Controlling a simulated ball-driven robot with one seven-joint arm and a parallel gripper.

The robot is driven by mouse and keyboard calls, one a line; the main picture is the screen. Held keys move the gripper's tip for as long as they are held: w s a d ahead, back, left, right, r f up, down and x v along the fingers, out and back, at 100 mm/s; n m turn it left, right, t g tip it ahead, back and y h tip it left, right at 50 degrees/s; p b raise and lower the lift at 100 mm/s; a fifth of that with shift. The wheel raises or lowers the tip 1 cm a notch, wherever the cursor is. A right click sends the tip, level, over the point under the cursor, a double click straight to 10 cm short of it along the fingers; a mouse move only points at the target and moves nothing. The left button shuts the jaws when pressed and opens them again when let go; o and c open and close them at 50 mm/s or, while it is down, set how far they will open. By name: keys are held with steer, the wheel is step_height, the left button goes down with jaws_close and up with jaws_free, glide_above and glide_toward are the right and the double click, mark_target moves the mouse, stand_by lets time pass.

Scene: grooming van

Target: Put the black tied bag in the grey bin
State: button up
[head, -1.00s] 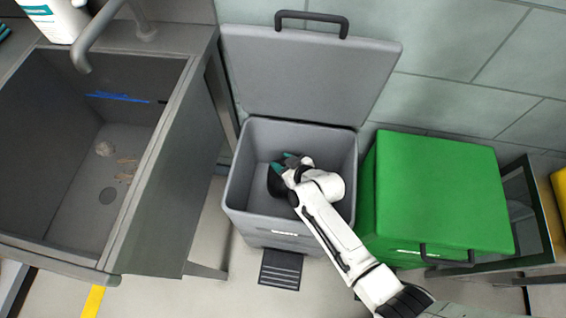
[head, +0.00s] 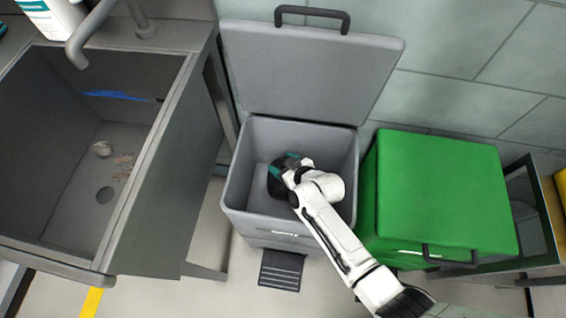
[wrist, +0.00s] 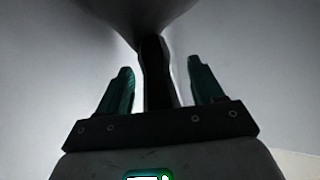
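The grey bin (head: 290,230) stands in the middle of the head view with its lid (head: 305,75) raised against the wall. The black tied bag (head: 275,183) is inside the bin, mostly hidden by my gripper. My gripper (head: 283,168) reaches down into the bin. In the wrist view, its two teal fingers (wrist: 158,88) are apart. The bag's dark tied neck (wrist: 155,75) stands between them, with a gap on each side. The rounded bag body (wrist: 150,12) shows beyond it. I cannot tell whether the bag rests on the bin floor.
A green lidded bin (head: 440,190) stands close to the right of the grey bin. A deep grey sink (head: 160,165) with a tap is at the left. A black pedal (head: 281,270) juts from the grey bin's front. The bin walls surround my gripper closely.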

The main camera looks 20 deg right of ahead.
steer(key=shift+r+p, duration=0.45)
steer(key=shift+p, duration=0.05)
steer(key=p+v, duration=0.2)
steer(key=v, duration=1)
steer(key=shift+r+p, duration=0.2)
steer(key=shift+p, duration=0.15)
